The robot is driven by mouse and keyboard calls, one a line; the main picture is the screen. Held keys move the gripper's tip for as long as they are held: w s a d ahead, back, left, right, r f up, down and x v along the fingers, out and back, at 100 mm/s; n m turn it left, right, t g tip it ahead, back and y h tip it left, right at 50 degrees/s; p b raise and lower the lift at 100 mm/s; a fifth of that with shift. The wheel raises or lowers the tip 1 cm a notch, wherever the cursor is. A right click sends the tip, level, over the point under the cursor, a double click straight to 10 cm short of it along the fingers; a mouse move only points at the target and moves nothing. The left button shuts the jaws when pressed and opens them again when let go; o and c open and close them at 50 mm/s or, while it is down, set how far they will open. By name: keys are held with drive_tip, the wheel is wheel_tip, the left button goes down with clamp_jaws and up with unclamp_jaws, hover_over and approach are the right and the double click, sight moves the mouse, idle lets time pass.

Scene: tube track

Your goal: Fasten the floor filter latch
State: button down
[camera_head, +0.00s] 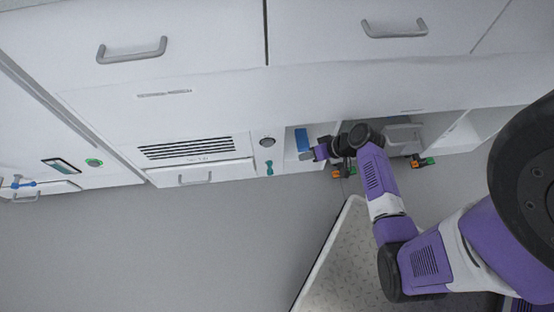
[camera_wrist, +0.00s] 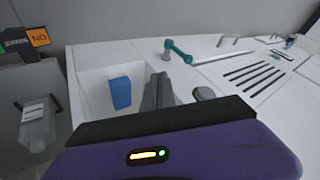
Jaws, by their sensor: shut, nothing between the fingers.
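The vented floor filter panel (camera_head: 186,148) has dark slats and, below them, a white front with a grey bar handle (camera_head: 195,179). The slats also show at right in the wrist view (camera_wrist: 252,76). A small teal latch (camera_head: 270,168) sits just right of that front; in the wrist view it is a teal lever (camera_wrist: 180,51) beyond my fingers. I cannot tell whether it overlaps the front. My gripper (camera_head: 309,153) is right of the latch, by the open compartment. Its grey fingers (camera_wrist: 158,91) are together and empty, apart from the latch.
A blue block (camera_wrist: 120,93) stands in the open compartment beside my fingers; it shows in the head view too (camera_head: 302,139). A round dark knob (camera_head: 267,142) is above the latch. Orange-green tagged items (camera_head: 421,161) and a container (camera_wrist: 37,124) are to the side. Grey floor (camera_head: 190,240) in front is clear.

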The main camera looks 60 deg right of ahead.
sight(270, 167)
drive_tip(key=w+a+f+b, duration=0.4)
drive_tip(key=w+f+b, duration=0.1)
drive_tip(key=w+f, duration=0.3)
drive_tip(key=shift+w+b, duration=0.25)
drive_tip(key=shift+b, duration=0.1)
drive_tip(key=shift+w+a+r+p, duration=0.1)
drive_tip(key=shift+a+r+p, duration=0.05)
drive_tip(key=shift+p, duration=0.15)
drive_tip(key=shift+w+p, duration=0.1)
drive_tip(key=shift+p, duration=0.4)
